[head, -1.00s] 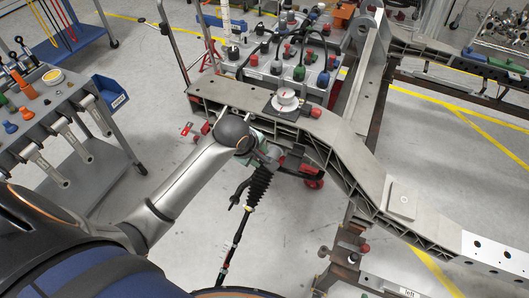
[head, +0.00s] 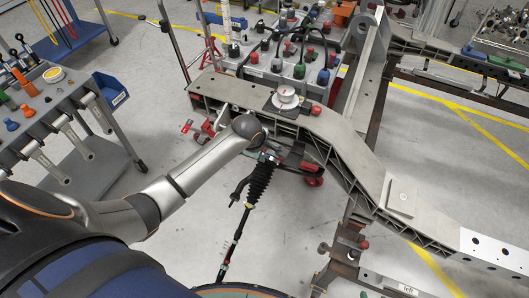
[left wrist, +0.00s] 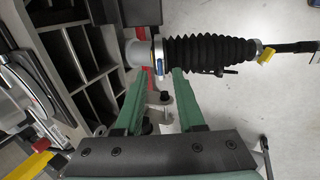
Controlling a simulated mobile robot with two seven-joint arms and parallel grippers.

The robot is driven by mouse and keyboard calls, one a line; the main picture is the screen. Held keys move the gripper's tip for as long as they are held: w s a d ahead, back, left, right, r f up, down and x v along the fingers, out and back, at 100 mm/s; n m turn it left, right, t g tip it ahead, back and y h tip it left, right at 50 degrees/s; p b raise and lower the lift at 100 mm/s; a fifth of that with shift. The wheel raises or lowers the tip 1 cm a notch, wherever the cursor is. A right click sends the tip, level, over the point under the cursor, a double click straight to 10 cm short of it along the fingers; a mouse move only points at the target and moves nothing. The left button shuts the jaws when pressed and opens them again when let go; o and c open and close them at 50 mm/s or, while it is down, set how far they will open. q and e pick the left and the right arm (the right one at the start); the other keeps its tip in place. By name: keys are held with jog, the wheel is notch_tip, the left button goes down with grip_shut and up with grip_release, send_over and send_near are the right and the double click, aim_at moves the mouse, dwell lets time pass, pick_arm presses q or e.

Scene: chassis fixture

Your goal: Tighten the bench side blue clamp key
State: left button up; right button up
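The blue clamp key (left wrist: 160,67) is on a metal band clamp (left wrist: 157,50) at the wide end of a black ribbed boot (left wrist: 210,52) in the left wrist view. My left gripper (left wrist: 159,74) is open, with one green finger on each side of the key and a gap to each. Whether the fingertips touch the boot or sleeve behind cannot be told. In the head view the boot (head: 260,182) hangs below the grey beam, and my left gripper (head: 268,157) is at its upper end, partly hidden by my arm. The key is not visible there. My right gripper is out of view.
A grey chassis beam (head: 340,150) runs above the boot, with open ribs (left wrist: 95,70) close to the fingers. A tool cart (head: 60,110) stands at the left. A yellow tab (left wrist: 266,54) sits at the boot's narrow end. Floor below is clear.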

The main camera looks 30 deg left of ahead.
pick_arm(q)
jog(key=shift+x, duration=0.85)
jog(key=shift+c, duration=0.3)
